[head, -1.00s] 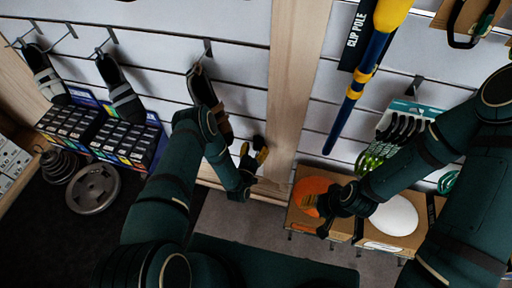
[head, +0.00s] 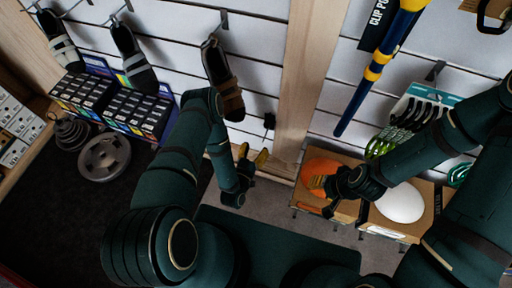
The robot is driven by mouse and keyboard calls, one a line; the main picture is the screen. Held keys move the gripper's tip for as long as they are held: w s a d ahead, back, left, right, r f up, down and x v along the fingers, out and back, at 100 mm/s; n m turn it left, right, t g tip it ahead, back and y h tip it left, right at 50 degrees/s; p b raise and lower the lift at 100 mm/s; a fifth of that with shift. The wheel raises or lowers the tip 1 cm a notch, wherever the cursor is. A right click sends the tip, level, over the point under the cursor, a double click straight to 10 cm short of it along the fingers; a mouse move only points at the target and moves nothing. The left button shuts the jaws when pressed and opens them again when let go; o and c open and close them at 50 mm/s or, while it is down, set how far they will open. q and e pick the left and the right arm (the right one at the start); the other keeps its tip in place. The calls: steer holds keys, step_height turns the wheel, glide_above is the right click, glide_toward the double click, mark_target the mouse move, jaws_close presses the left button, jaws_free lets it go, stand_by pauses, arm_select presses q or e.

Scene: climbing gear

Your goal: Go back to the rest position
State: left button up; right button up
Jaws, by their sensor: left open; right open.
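My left gripper (head: 252,160) is open and empty, hanging in front of the lower slat wall near the wooden post. My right gripper (head: 324,195) is open and empty, in front of the orange climbing hold (head: 322,170) on a cardboard box. Whether its fingers touch the hold cannot be told. Both arms are bent in front of my body. My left upper arm covers part of the wall below the brown shoe.
Climbing shoes, including a brown one (head: 222,80), hang on hooks at left. Boxes (head: 118,103) and weight plates (head: 104,157) sit below. A white hold (head: 400,204), a blue-yellow clip pole (head: 376,70) and green-and-black gear (head: 398,134) are at right. A wooden post (head: 308,75) divides the wall.

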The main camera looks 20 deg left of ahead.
stand_by(0.3)
arm_select(q)
steer(key=s+d+r+g+h, duration=0.2)
steer(key=s+d+r+g, duration=0.2)
steer(key=s+r+g, duration=0.7)
steer(key=g, duration=0.5)
steer(key=shift+s+d+n, duration=0.4)
stand_by(0.5)
steer(key=shift+c, duration=1)
steer(key=shift+w+d, duration=0.1)
